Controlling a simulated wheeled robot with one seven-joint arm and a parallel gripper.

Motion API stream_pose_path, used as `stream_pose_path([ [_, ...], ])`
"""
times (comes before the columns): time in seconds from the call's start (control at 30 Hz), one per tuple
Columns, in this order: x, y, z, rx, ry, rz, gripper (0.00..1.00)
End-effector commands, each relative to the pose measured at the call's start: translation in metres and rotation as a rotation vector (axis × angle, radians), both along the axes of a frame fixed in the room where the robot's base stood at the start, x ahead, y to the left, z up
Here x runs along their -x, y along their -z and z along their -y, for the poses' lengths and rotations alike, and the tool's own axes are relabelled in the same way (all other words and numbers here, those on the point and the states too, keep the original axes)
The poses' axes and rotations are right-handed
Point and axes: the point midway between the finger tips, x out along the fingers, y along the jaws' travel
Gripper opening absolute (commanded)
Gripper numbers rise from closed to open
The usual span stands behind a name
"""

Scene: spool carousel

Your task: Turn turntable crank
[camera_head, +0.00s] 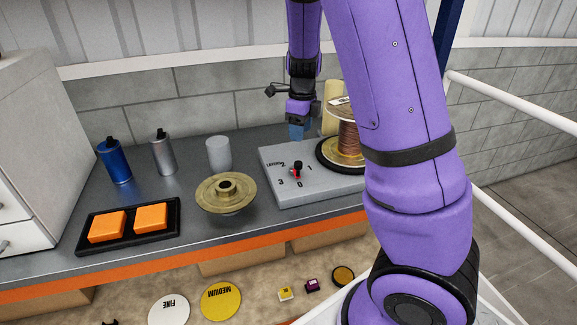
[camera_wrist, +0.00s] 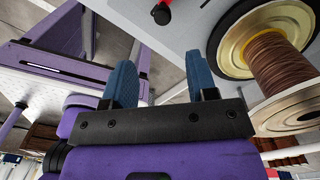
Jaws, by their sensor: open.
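A grey box (camera_head: 272,190) on the bench carries a small black-and-red knob (camera_head: 297,169) with a ring of numbers. I cannot tell whether this knob is the crank. A black round base (camera_head: 324,158), perhaps the turntable, sits at the box's right and bears a spool of copper-brown wire (camera_head: 348,140). My arm hides part of both. My gripper (camera_head: 298,131) is open and empty, above the back of the box, left of the spool and apart from it. In the wrist view, my blue fingers (camera_wrist: 160,82) are spread, with the spool (camera_wrist: 280,65) to the right and the knob (camera_wrist: 162,14) beyond.
An olive flanged disc (camera_head: 226,190), a white cup (camera_head: 219,153), blue (camera_head: 115,161) and silver (camera_head: 163,153) bottles, and a black tray (camera_head: 168,230) with orange blocks stand left. A beige cylinder (camera_head: 330,95) stands behind the spool. The bench between bottles and tray is clear.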

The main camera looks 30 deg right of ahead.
Motion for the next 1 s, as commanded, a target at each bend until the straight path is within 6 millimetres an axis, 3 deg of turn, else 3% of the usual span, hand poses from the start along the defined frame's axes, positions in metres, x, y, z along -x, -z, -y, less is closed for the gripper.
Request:
stream_pose_path([
  [0.27,-0.005,0.014,0.007,0.024,0.085,-0.011,0.53],
  [0.7,-0.004,0.085,0.007,0.024,0.083,-0.013,0.53],
  [1.0,-0.005,0.112,0.006,0.023,0.08,-0.01,0.53],
])
